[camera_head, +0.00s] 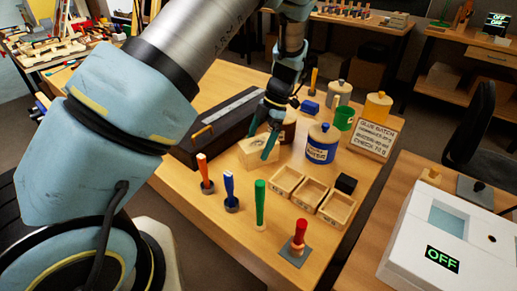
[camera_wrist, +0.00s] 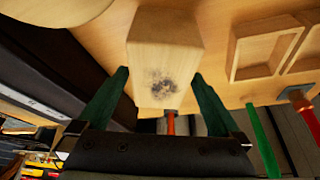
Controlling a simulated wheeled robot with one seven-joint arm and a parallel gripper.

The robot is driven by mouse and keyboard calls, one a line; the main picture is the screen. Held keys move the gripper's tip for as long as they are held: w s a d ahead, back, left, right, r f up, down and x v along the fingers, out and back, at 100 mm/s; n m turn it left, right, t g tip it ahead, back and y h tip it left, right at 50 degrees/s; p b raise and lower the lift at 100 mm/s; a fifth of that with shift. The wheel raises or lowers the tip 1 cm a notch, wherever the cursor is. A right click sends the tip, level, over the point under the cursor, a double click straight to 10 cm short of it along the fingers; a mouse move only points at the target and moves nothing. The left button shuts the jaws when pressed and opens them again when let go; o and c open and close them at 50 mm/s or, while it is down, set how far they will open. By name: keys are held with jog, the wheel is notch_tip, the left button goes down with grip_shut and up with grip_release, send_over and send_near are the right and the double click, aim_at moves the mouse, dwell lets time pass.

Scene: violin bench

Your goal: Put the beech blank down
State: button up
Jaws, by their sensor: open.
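The beech blank (camera_head: 257,153) is a pale wooden block with a dark smudge on one face. In the head view it sits on the bench top beside a long dark case. In the wrist view the blank (camera_wrist: 165,62) lies between and just beyond my two green fingers. My gripper (camera_head: 268,144) is open, with its fingertips low around the blank. In the wrist view the fingers (camera_wrist: 160,95) stand apart with gaps on both sides of the block. The blank's underside is hidden.
A blue tin (camera_head: 321,146), a brown pot and a green mug stand behind the blank. Small wooden trays (camera_head: 309,191) lie to the right. Upright handled tools, including a green one (camera_head: 260,204), stand in front. The long dark case (camera_head: 212,130) is close on the left.

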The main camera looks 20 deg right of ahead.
jog(key=shift+p+x, duration=0.4)
jog(key=shift+x, duration=0.8)
jog(key=shift+a+f, duration=0.2)
jog(key=shift+f, duration=0.25)
jog(key=shift+f, duration=0.25)
jog(key=shift+c, duration=0.4)
jog(key=c, duration=1.5)
grip_shut()
jog(key=shift+r, duration=0.1)
